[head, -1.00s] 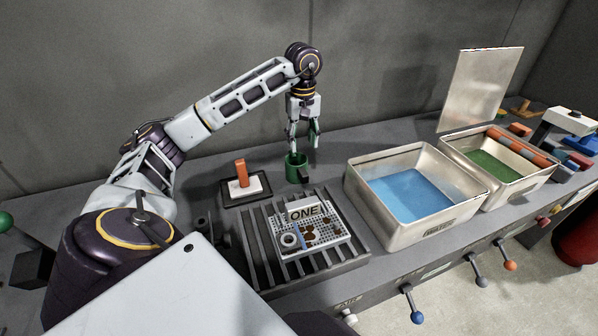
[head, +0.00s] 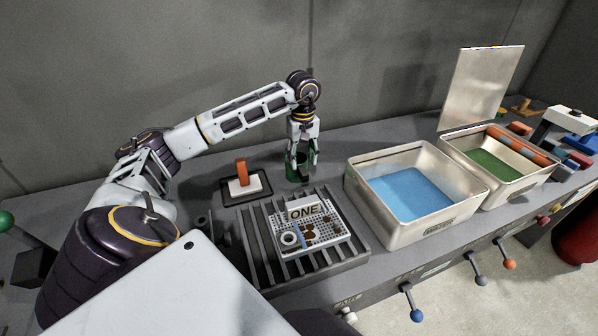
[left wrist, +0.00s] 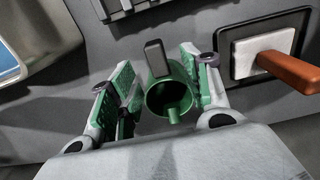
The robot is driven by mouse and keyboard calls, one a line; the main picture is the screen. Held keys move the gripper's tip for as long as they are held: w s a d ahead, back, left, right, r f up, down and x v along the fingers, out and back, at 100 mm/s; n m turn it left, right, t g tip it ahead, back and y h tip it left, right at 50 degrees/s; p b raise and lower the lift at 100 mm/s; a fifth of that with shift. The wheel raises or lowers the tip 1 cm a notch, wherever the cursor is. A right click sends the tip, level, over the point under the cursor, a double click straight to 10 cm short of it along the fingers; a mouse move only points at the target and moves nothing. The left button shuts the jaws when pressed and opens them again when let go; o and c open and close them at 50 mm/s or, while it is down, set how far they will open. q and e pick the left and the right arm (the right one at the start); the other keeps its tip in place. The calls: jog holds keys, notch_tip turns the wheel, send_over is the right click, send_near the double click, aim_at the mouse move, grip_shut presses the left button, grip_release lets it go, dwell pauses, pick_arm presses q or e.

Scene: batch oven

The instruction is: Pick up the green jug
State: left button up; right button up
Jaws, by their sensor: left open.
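The green jug (head: 291,172) stands on the dark counter behind the slotted rack, partly hidden by my left gripper in the head view. My left gripper (head: 302,164) points down at it, with its fingers low around the jug. In the left wrist view the jug (left wrist: 170,95) is upright, its open mouth, dark handle and short spout showing. The open fingers of the left gripper (left wrist: 163,88) stand on both sides of it. A gap shows on the left side; I cannot tell whether the right finger touches. My right gripper is not in view.
A black tray (head: 228,197) with a white block and orange handle lies left of the jug. A slotted rack (head: 262,262) bearing a perforated tray marked ONE is in front. A metal bin of blue water (head: 360,210) stands to the right, with a lidded bin of green liquid (head: 545,178) beyond.

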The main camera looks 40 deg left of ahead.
aim_at(302, 169)
pick_arm(q)
jog(key=shift+f, duration=0.75)
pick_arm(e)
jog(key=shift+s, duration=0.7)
pick_arm(q)
jog(key=shift+f, duration=0.1)
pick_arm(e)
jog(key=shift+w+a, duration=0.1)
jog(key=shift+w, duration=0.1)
pick_arm(q)
jog(key=shift+w+f, duration=0.1)
jog(key=shift+f, duration=0.45)
jog(key=f, duration=0.1)
jog(key=f+p, duration=0.1)
jog(key=shift+w+a+f, duration=0.2)
jog(key=shift+f, duration=0.75)
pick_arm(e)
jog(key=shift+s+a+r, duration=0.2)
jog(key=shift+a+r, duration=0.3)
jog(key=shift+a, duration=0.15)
